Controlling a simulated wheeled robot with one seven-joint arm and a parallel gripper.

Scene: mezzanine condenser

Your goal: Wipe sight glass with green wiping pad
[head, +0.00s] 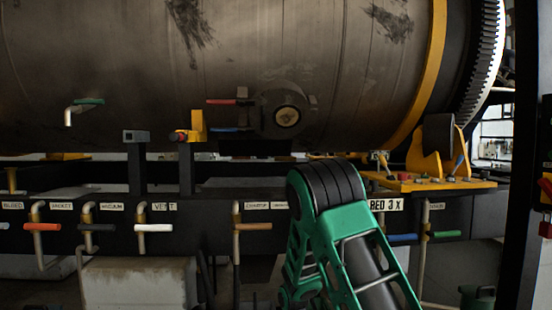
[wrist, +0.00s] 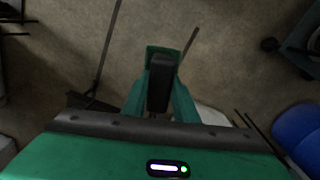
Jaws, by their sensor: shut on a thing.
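The sight glass (head: 287,116) is a small round, yellowish, dirty-looking window in a dark flange on the big grey drum. My gripper (wrist: 159,92) shows in the wrist view, its two green fingers closed on a dark block with a green edge at its far end, which looks like the green wiping pad (wrist: 164,49). The pad's wiping face is hidden. In the wrist view the pad is over the floor and touches nothing else that I can see. My gripper and the pad cannot be made out in the head view, where my green arm stands below and right of the sight glass.
A red-handled valve (head: 228,101) and a blue handle (head: 231,129) sit left of the sight glass. A rail with labelled, coloured valve handles (head: 154,228) runs below. A yellow platform (head: 430,183) juts out right. The wrist view shows a blue rounded object (wrist: 298,130) at right.

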